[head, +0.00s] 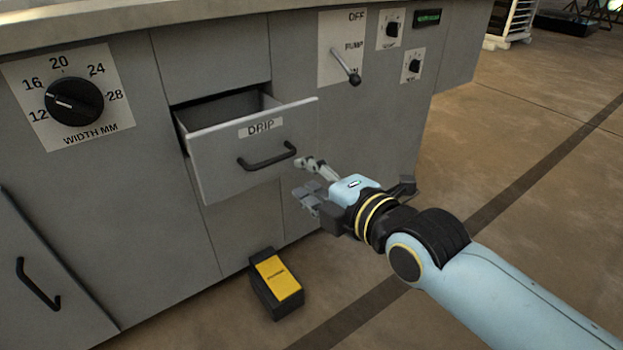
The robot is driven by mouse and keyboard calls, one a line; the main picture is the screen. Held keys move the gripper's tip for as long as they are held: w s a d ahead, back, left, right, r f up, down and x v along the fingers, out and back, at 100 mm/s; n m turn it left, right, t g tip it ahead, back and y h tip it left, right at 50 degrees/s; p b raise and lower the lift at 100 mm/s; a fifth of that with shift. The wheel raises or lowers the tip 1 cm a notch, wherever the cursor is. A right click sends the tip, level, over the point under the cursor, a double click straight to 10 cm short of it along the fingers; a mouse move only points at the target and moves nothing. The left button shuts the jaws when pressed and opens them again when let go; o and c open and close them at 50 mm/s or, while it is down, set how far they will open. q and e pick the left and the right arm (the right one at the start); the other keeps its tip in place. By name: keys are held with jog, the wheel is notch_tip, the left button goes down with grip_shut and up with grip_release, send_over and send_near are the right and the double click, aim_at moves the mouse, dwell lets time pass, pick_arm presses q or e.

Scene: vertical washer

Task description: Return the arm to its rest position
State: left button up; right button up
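My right arm comes in from the lower right. Its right gripper (308,182) is open and empty, in front of the right part of the DRIP drawer (222,166). The fingers point left toward the drawer front. They are near the right end of the drawer's black handle (268,158) but not around it. Whether a finger touches the drawer front I cannot tell. The drawer is pulled part way out, and its inside shows as empty where visible. My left gripper is not in view.
The grey washer cabinet (230,235) fills the left. It carries a width dial (75,102), a pump lever (346,68) and small knobs. A black box with a yellow top (276,280) stands on the floor below the drawer. Open floor (500,185) lies to the right.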

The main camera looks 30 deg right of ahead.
jog(key=shift+s+r, duration=0.1)
jog(key=shift+s, duration=0.2)
